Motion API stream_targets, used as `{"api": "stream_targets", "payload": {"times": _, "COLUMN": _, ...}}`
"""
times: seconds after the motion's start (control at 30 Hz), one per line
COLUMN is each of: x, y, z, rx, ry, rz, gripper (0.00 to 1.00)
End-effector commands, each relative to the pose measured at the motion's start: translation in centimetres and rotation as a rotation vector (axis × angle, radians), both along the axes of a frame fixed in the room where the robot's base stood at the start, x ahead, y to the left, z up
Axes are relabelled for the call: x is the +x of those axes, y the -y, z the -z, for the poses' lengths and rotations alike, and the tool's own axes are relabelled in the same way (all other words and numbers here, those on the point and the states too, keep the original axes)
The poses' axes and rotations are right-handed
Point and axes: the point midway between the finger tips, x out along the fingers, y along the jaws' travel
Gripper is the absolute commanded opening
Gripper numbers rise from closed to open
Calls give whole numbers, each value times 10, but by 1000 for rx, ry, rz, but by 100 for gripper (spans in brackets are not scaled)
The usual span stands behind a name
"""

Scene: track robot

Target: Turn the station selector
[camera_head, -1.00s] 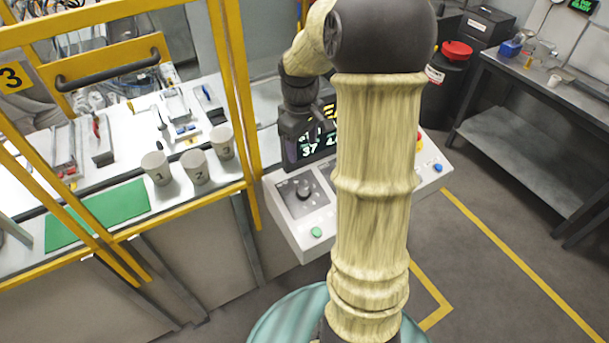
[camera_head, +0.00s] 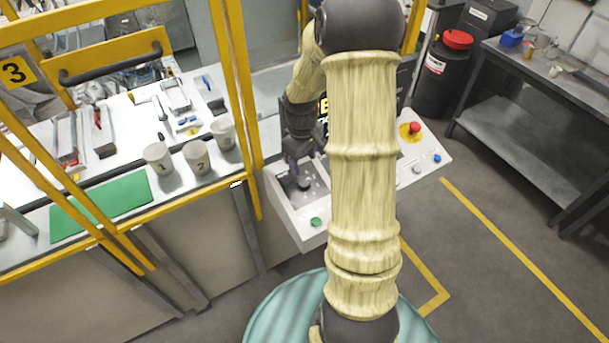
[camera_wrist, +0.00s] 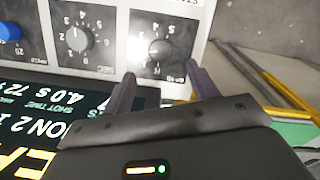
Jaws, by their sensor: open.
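A round grey selector knob (camera_wrist: 160,48) sits on a dark square plate with numbers around it, on the white control panel. In the head view the knob (camera_head: 304,185) is at the panel's left end, behind the green button. Its name label cannot be read clearly. My gripper (camera_wrist: 162,76) is open and empty, its two dark fingers pointing at this knob, one toward each side. In the head view my gripper (camera_head: 302,168) is just above the knob, pointing down. I cannot tell whether the fingertips touch it.
A second numbered knob (camera_wrist: 80,40) and a blue knob (camera_wrist: 9,32) are beside it. A lit display (camera_wrist: 60,130) stands close to my gripper. A green button (camera_head: 316,222), a red button (camera_head: 414,128) and yellow frame posts (camera_head: 238,95) are nearby.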

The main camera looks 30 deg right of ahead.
Motion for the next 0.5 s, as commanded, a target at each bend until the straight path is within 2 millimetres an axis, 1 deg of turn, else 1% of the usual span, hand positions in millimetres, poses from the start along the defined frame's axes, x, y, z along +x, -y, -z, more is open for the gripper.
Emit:
{"api": "stream_targets", "payload": {"times": 0.1, "x": 0, "y": 1, "z": 19, "rx": 0, "ry": -4, "rz": -1, "gripper": 59}}
{"api": "stream_targets", "payload": {"times": 0.3, "x": 0, "y": 2, "z": 50, "rx": 0, "ry": -4, "rz": -1, "gripper": 59}}
{"api": "stream_targets", "payload": {"times": 0.5, "x": 1, "y": 3, "z": 74, "rx": 0, "ry": -2, "rz": -1, "gripper": 59}}
